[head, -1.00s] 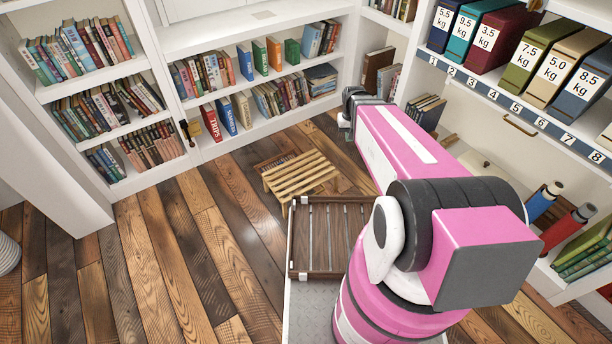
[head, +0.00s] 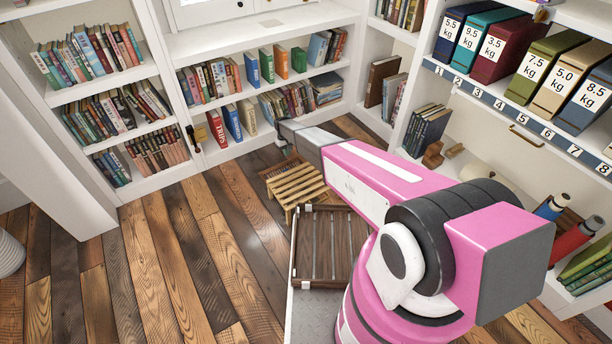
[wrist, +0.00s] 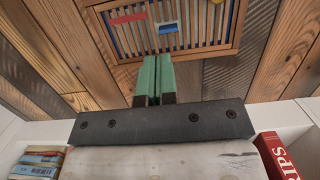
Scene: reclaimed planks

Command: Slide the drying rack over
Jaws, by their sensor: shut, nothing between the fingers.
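A slatted light-wood rack (head: 300,184), which I take for the drying rack, stands low on the plank floor in front of the bookshelves. A darker slatted part shows just behind it. In the wrist view, a slatted wooden frame (wrist: 236,22) fills the top, with red, yellow and blue pieces among its slats. My gripper (wrist: 153,60) has green fingers pressed together with nothing between them. The fingertips overlap the frame's near edge in that view; I cannot tell whether they touch it. In the head view, the fingers are not clear behind the rack.
A dark slatted tray (head: 331,246) rests on my base, close to the rack. Bookshelves (head: 262,138) stand behind, and a shelf of weight-labelled binders (head: 550,80) stands at right. The plank floor (head: 190,250) on the left is open.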

